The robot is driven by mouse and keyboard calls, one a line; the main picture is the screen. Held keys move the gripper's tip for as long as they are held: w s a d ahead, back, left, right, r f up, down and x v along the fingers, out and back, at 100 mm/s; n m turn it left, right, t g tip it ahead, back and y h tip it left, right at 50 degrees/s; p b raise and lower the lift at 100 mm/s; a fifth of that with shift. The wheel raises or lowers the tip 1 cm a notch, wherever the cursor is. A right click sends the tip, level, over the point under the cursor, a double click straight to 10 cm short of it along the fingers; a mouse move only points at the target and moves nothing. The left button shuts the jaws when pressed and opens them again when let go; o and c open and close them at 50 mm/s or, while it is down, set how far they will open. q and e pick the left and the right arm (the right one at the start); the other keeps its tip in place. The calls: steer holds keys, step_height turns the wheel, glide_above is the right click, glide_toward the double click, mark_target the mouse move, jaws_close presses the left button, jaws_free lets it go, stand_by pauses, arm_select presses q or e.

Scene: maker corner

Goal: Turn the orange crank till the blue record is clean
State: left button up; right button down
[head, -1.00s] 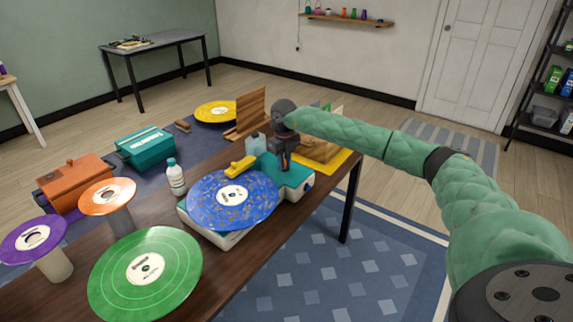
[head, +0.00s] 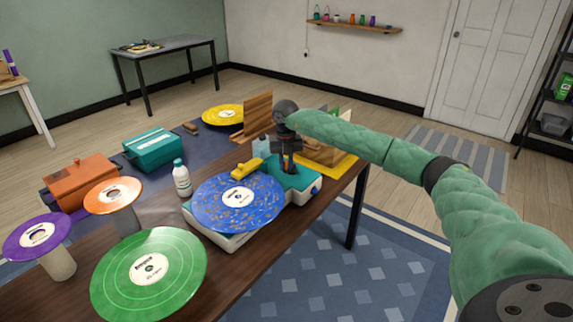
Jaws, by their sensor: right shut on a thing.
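The blue record (head: 222,213) lies flat on a white and teal cleaning machine (head: 303,176). Brownish specks are scattered over its blue surface around the white label. A yellow arm (head: 247,167) stands at the record's far edge. My right gripper (head: 287,160) points down over the teal part of the machine, behind and right of the record. It is shut on the orange crank (head: 286,164), of which only a small bit of orange shows between the dark fingers. My left gripper is not in view.
A green record (head: 180,268) lies at the front. Purple (head: 22,246) and orange (head: 97,198) records sit on stands at the left. A white bottle (head: 182,181) stands close to the blue record. A wooden rack (head: 257,112) stands behind my right gripper.

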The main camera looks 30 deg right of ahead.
mark_target(286, 161)
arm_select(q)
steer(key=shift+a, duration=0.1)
arm_select(e)
steer(key=c, duration=1.3)
jaws_free()
steer(key=shift+c, duration=0.2)
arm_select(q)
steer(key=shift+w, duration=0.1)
